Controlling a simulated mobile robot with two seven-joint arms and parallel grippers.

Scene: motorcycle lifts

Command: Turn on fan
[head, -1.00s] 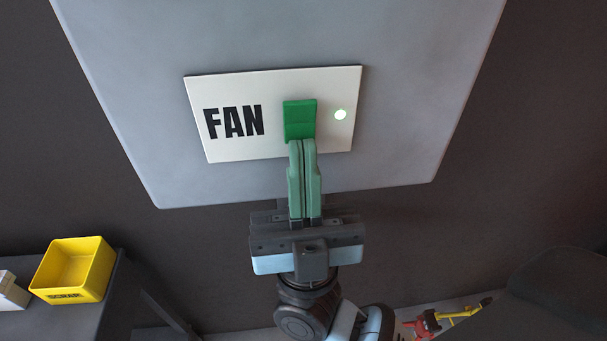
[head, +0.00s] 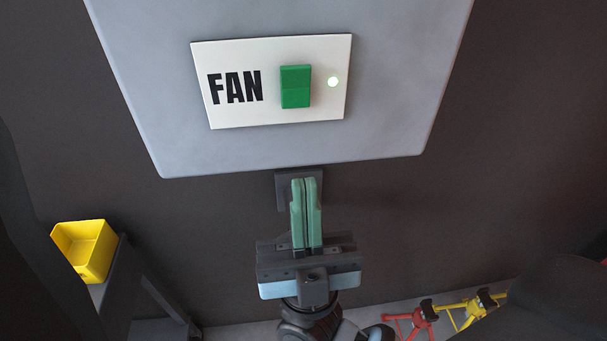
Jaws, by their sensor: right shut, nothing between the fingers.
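A green rocker switch (head: 295,87) sits on a white plate (head: 232,112) marked FAN, on a grey wall panel (head: 395,135). A small round light (head: 333,81) to the right of the switch glows pale green-white. My right gripper (head: 305,182) is below the panel's lower edge in the picture, apart from the switch. Its two green fingers are together and hold nothing. My left gripper is not in view.
A yellow bin (head: 86,250) stands on a dark bench at the lower left. Red (head: 418,320) and yellow (head: 472,309) stands are on the floor at the lower right. The dark wall around the panel is clear.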

